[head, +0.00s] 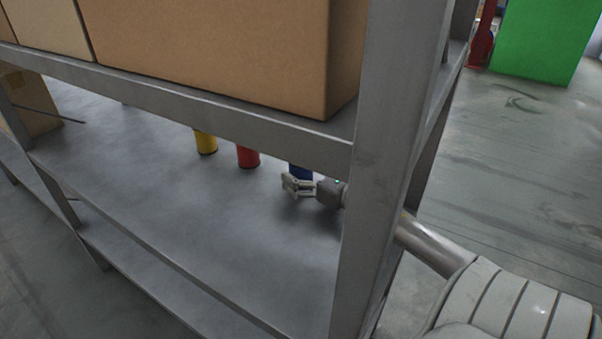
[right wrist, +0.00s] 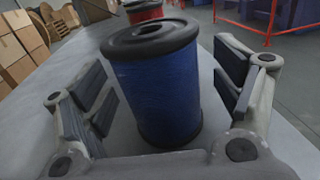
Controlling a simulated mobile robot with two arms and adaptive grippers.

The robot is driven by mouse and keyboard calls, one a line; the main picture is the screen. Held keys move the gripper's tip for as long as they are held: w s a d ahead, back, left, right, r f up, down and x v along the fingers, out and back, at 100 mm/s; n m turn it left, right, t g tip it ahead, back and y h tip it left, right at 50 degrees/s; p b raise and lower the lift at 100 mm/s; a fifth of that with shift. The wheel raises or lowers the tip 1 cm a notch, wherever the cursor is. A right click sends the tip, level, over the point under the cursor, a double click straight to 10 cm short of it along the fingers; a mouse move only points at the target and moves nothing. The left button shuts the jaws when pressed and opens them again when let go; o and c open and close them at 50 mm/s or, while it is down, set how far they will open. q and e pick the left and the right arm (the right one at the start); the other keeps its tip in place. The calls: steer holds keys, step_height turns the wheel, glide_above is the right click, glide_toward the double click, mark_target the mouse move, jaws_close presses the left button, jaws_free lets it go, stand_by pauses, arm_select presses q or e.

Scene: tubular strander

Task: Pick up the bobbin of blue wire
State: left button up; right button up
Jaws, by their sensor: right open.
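The bobbin of blue wire (right wrist: 158,88) stands upright between the two open fingers of my right gripper (right wrist: 165,105) in the right wrist view. It has black end flanges, and I see gaps between it and the finger pads. In the head view the blue bobbin (head: 300,172) shows only partly, behind my right gripper (head: 297,186) and under the upper shelf beam. My right arm reaches in past the shelf post from the right. My left gripper is not in view.
A red bobbin (head: 248,157) and a yellow bobbin (head: 206,142) stand left of the blue one on the grey lower shelf (head: 190,220). The upper shelf beam (head: 200,106) and the post (head: 375,150) are close to my right arm. Cardboard boxes (head: 220,45) sit above.

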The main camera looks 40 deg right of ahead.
steer(key=c, duration=1.3)
steer(key=shift+c, duration=0.3)
steer(key=shift+r, duration=0.15)
